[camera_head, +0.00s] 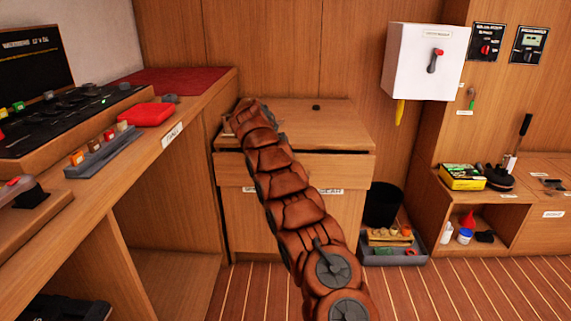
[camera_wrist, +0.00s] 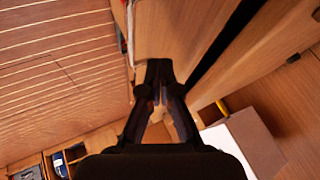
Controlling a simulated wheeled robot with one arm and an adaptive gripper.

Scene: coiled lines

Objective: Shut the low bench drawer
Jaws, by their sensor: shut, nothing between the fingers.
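The low bench (camera_head: 310,120) is a wooden cabinet in the middle of the head view. Its drawer (camera_head: 340,168) has a front that stands out past the cabinet face below, so it looks partly open. My gripper is hidden in the head view. In the wrist view my gripper (camera_wrist: 158,68) is shut and empty, its fingertips close to a wooden panel (camera_wrist: 180,30) that looks like the drawer front. A dark gap runs beside this panel. I cannot tell whether the fingers touch it.
A black bin (camera_head: 383,204) and a grey tray (camera_head: 393,255) of small items stand right of the bench. A wooden desk (camera_head: 185,105) with a console and a red case (camera_head: 147,114) is on the left. Striped floor is clear in front of the bench.

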